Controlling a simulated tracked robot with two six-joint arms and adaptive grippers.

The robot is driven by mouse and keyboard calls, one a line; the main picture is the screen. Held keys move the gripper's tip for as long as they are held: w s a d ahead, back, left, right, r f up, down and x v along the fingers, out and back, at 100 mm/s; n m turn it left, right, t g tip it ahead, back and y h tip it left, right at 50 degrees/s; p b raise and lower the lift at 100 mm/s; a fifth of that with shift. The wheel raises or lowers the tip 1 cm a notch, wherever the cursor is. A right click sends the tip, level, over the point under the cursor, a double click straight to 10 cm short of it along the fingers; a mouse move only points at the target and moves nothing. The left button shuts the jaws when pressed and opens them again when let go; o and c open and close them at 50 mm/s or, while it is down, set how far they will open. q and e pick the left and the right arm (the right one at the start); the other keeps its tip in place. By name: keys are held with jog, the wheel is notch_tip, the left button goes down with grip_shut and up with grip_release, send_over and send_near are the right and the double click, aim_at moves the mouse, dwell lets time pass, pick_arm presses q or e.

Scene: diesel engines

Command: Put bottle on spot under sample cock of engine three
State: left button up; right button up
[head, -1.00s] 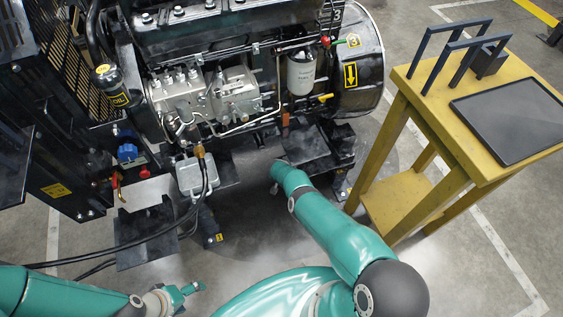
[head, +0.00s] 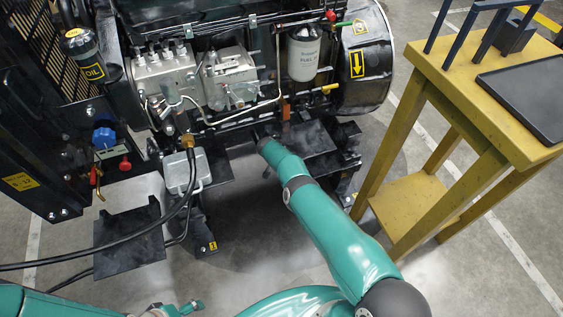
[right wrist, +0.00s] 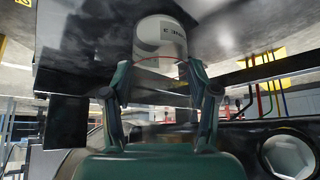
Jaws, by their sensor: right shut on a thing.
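My right gripper (right wrist: 162,98) is shut on the pale bottle (right wrist: 160,42), which has dark lettering and a thin red line, in the right wrist view. The bottle is between the fingers, close to a dark surface. In the head view my right arm reaches to the lower side of engine three (head: 215,85), and the gripper and bottle are hidden there. A yellow 3 label is on its round housing. I cannot make out which fitting is the sample cock, nor the spot. My left gripper (head: 184,308) is at the bottom edge of the head view, its jaws unclear.
Black plates (head: 130,243) and feet stand below the engine, with black cables (head: 95,258) at the left. A yellow table (head: 440,75) with a dark tray (head: 530,95) stands at the right. Bare floor lies between the table and my right arm.

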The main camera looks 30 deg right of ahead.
pick_arm(q)
jog(key=shift+f, duration=0.2)
pick_arm(e)
jog(key=shift+f, duration=0.2)
pick_arm(q)
jog(key=shift+f, duration=0.1)
pick_arm(e)
jog(key=shift+f, duration=0.1)
jog(key=o, duration=1.3)
